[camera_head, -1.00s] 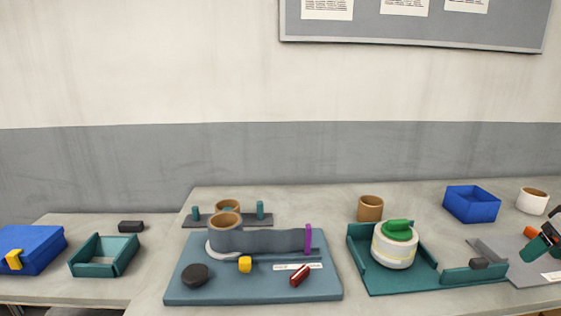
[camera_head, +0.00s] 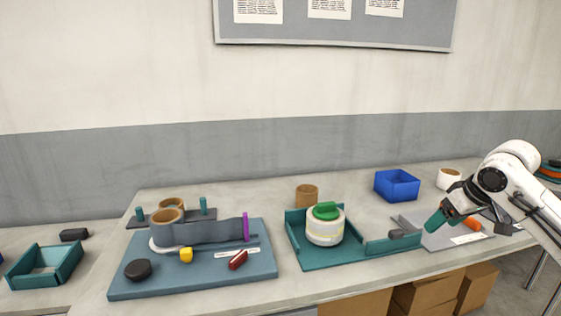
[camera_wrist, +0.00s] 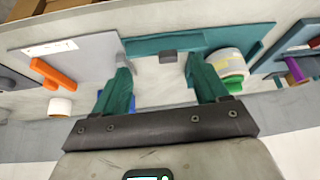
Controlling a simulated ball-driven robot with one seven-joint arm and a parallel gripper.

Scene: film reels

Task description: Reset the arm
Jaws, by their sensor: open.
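My arm reaches in from the right in the head view. My gripper (camera_head: 437,218) has green fingers and is over the right part of the table, near a grey mat (camera_head: 417,226). In the wrist view my gripper (camera_wrist: 158,68) is open, its two green fingers wide apart with nothing between them. Behind the gap, the teal tray (camera_wrist: 146,46) and a small dark grey block (camera_wrist: 167,57) show. Part of the grey mat is hidden behind my gripper and wrist in the head view.
The teal tray (camera_head: 318,260) holds white rolls (camera_head: 325,234) topped by a green piece (camera_head: 325,211). An orange piece (camera_head: 472,225) lies by the grey mat. A blue box (camera_head: 397,185) and white roll (camera_head: 449,179) stand behind. A blue-grey board (camera_head: 200,278) is at left.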

